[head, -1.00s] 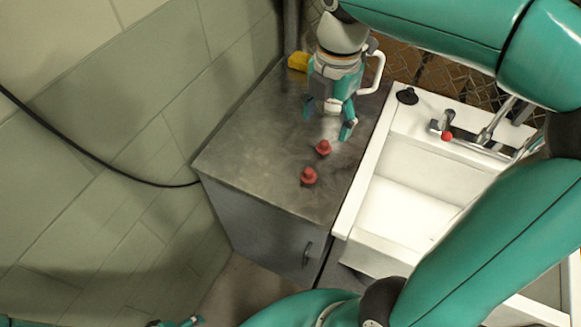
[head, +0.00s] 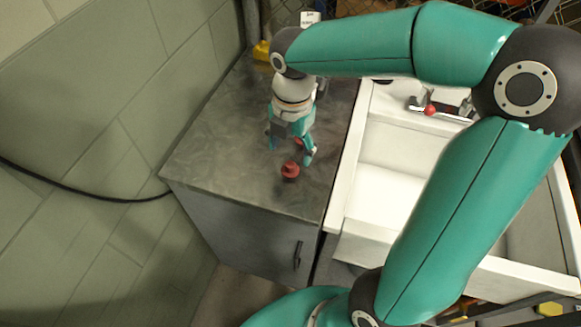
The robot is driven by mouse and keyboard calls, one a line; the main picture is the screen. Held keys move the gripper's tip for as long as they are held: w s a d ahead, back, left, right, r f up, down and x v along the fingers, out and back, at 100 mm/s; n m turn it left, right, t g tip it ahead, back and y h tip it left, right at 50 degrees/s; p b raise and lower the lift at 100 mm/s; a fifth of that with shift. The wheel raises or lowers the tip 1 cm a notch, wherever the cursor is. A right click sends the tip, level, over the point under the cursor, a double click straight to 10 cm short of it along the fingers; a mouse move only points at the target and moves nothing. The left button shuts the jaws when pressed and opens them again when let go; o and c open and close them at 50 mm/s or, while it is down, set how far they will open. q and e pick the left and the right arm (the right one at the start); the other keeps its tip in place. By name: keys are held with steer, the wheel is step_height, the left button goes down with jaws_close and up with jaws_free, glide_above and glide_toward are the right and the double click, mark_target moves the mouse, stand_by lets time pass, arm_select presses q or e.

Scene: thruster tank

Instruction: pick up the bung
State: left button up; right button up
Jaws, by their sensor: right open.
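Two small red stopper-shaped pieces are on the grey cabinet top (head: 215,165). I cannot tell which of them is the bung. The nearer red piece (head: 290,170) stands upright in plain sight, just in front of my right gripper. The farther red piece (head: 298,141) is partly hidden behind and between the fingers. My right gripper (head: 290,151) points down over the cabinet top, fingers spread, with nothing seen held. I cannot tell whether its fingertips touch the surface. My left gripper is out of view.
A white sink (head: 385,200) adjoins the cabinet on the right, with a red-knobbed tap (head: 430,110) at its back. A yellow object (head: 262,50) lies at the cabinet's back corner. A tiled wall (head: 75,115) with a black cable (head: 85,194) bounds the left.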

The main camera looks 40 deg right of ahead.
mark_target(290, 163)
steer(key=shift+w+f, duration=0.2)
steer(key=shift+f, duration=3.15)
steer(key=c, duration=0.9)
